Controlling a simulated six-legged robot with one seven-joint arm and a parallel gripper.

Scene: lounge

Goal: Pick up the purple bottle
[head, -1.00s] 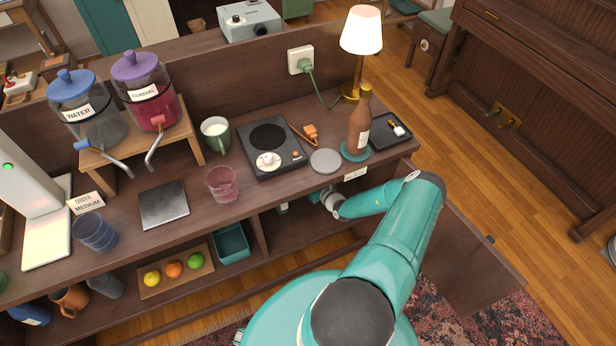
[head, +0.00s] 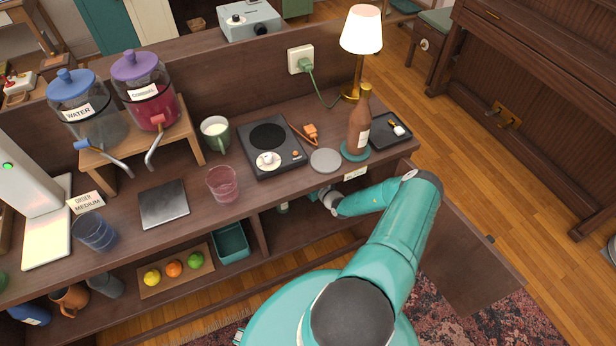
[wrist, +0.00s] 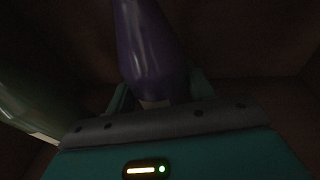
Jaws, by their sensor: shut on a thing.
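The purple bottle (wrist: 148,50) shows in the wrist view, dark and glossy, with a pale patch at its lower end. My gripper (wrist: 160,95) is shut on it, with a teal finger on each side. In the head view my arm reaches into the shelf compartment under the counter's right end, and the purple bottle and my fingers are hidden there by the countertop.
A green glass bottle (wrist: 30,90) stands close on the left in the wrist view. Dark compartment walls surround the gripper. The countertop (head: 300,190) lies above my arm, with a brown bottle (head: 359,125) near its edge. An open cabinet door (head: 470,260) is on the right.

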